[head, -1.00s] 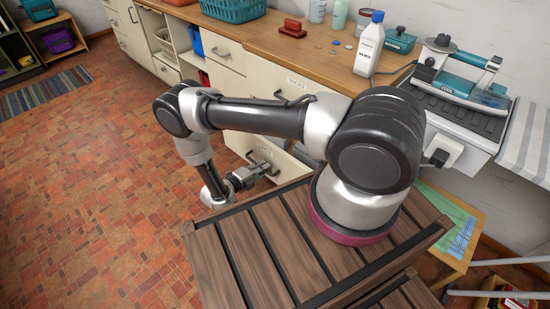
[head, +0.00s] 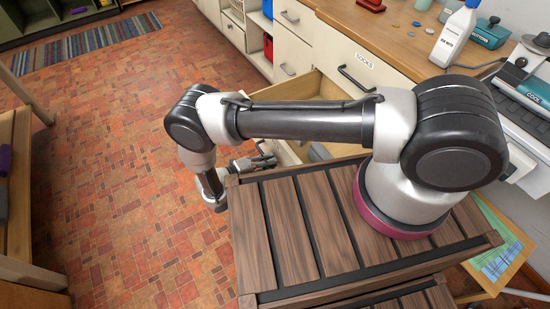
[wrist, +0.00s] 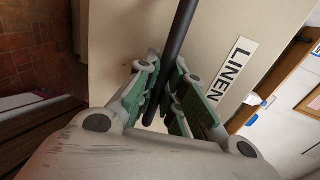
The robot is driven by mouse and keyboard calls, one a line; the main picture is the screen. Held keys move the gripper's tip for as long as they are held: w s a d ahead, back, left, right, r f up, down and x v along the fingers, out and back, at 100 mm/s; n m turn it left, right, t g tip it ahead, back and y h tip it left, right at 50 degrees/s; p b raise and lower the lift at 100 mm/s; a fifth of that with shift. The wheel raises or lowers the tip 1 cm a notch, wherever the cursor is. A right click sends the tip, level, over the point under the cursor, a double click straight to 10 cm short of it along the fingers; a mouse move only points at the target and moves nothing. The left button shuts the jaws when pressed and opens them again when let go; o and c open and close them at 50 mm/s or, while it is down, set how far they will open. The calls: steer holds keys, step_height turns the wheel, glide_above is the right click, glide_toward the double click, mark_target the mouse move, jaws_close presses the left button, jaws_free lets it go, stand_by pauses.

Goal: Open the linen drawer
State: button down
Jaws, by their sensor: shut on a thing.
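The linen drawer (head: 285,90) stands well out from the cabinet in the head view. Its pale wooden side and part of its inside show behind my arm, and my arm hides much of the rest. In the wrist view its cream front (wrist: 120,40) carries a label reading LINEN (wrist: 232,70). The dark bar handle (wrist: 178,40) runs between the green-padded fingers of my gripper (wrist: 168,100), which is shut on it. In the head view my gripper (head: 262,161) is low at the drawer front, beside my slatted wooden deck.
The socks drawer above, with its dark handle (head: 356,78), is shut. A white bottle (head: 455,35) and a teal box (head: 490,33) stand on the wooden counter (head: 400,45). A small wooden table (head: 505,255) is at right. Tiled floor (head: 110,150) at left is clear.

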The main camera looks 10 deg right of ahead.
steer(key=shift+a, duration=0.15)
steer(key=c, duration=1.5)
jaws_free()
steer(key=v, duration=1.2)
steer(key=shift+a, duration=0.1)
